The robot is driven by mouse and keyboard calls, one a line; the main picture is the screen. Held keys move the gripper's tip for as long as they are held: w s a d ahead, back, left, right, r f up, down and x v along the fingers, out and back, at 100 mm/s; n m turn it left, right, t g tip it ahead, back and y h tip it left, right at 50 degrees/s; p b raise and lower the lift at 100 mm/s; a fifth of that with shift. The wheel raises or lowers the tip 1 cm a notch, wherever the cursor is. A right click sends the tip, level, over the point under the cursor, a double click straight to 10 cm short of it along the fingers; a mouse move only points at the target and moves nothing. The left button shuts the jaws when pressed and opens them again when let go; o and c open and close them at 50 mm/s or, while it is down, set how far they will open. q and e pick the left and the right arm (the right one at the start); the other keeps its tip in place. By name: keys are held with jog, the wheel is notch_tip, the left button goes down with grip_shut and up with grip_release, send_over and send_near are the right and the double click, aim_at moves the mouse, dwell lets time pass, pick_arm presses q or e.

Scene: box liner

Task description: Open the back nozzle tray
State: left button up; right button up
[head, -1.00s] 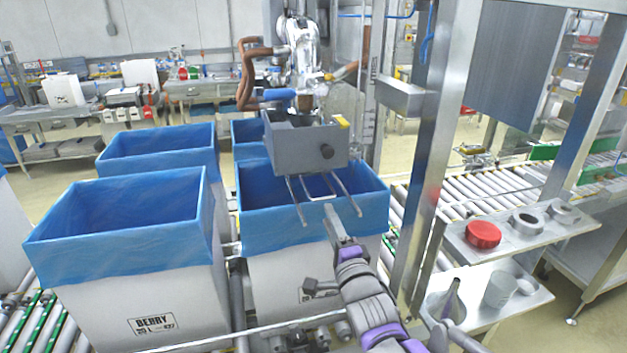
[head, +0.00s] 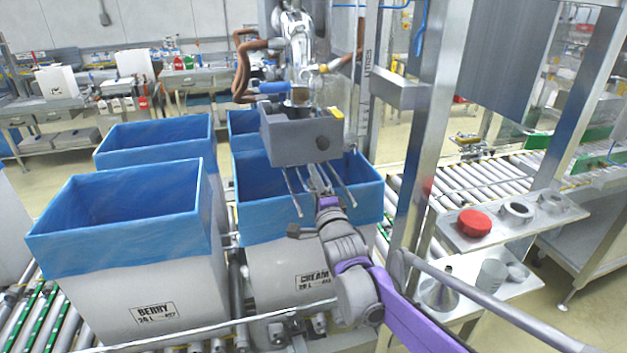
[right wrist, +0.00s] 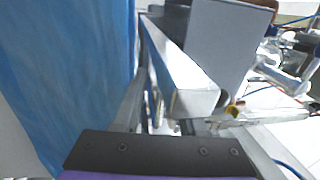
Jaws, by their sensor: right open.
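My right gripper (head: 317,178) is open, just below the tray's front and between the rails. In the right wrist view the tray (right wrist: 222,45) and a pale metal bar (right wrist: 175,65) lie ahead of and between the open fingers (right wrist: 185,110). I cannot tell whether a finger touches them. My left gripper is not in view.
Blue-lined boxes (head: 120,215) stand on the roller conveyor at left. A steel post (head: 425,150) rises right of my arm. Shelves to its right hold a red lid (head: 474,223), metal rings and a funnel (head: 440,293). Blue liner (right wrist: 70,75) hangs close left in the wrist view.

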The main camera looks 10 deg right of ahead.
jog(key=shift+c, duration=0.2)
grip_shut()
dwell(1.1)
